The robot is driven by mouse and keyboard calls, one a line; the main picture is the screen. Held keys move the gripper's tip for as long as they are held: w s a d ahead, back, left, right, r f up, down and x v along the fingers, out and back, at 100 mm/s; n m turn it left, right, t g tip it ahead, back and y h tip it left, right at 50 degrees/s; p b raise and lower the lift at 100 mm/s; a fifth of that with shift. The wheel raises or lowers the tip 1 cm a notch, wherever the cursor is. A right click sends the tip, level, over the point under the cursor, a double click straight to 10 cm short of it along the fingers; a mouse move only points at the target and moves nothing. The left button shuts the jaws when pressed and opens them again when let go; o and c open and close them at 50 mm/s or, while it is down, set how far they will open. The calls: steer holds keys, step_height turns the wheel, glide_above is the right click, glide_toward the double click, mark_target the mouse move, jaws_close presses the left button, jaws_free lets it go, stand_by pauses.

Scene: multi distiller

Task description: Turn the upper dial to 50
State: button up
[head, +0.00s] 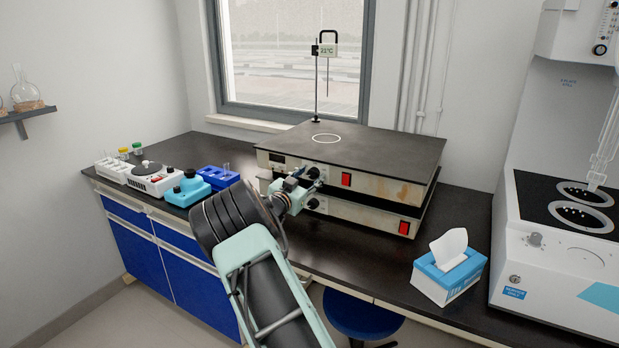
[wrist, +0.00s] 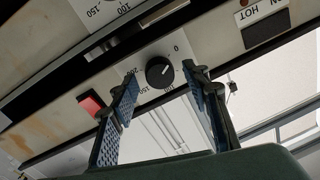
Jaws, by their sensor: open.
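Two flat hotplates are stacked on the bench, the upper one (head: 390,165) over the lower one (head: 365,213). The upper dial (head: 312,166) is a round black knob on the upper front panel. In the wrist view, which is upside down, this dial (wrist: 159,72) sits between my fingertips. Its scale shows 0, 100, 150 and 200; the 50 is hidden near the right finger. A small light mark shows on the knob's right side; its exact reading is unclear. My gripper (wrist: 160,80) is open, with a finger either side of the dial. It also shows before the panels in the head view (head: 312,182).
A lower dial (head: 312,203) lies just below. A red switch (head: 346,179) is right of the upper dial, and it also shows in the wrist view (wrist: 91,103). A tissue box (head: 449,272) stands at right; small lab devices (head: 155,178) stand at left.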

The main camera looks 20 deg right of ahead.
steer(key=shift+c, duration=0.2)
steer(key=c, duration=1.1)
steer(key=shift+f+m+b, duration=0.15)
steer(key=shift+m+b, duration=0.15)
steer(key=shift+b, duration=0.15)
steer(key=b, duration=0.1)
steer(key=m+b, duration=0.1)
steer(key=shift+f+m+b, duration=0.25)
steer(key=shift+m+b, duration=0.05)
steer(key=shift+b, duration=0.1)
steer(key=m+b, duration=0.2)
steer(key=b, duration=0.1)
steer(key=shift+m+b, duration=0.3)
steer(key=m+b, duration=0.3)
steer(key=b, duration=0.1)
steer(key=shift+m+h, duration=0.3)
steer(key=m+b, duration=0.3)
steer(key=shift+r+m, duration=0.1)
steer(key=shift+m, duration=0.3)
steer(key=shift+b, duration=0.3)
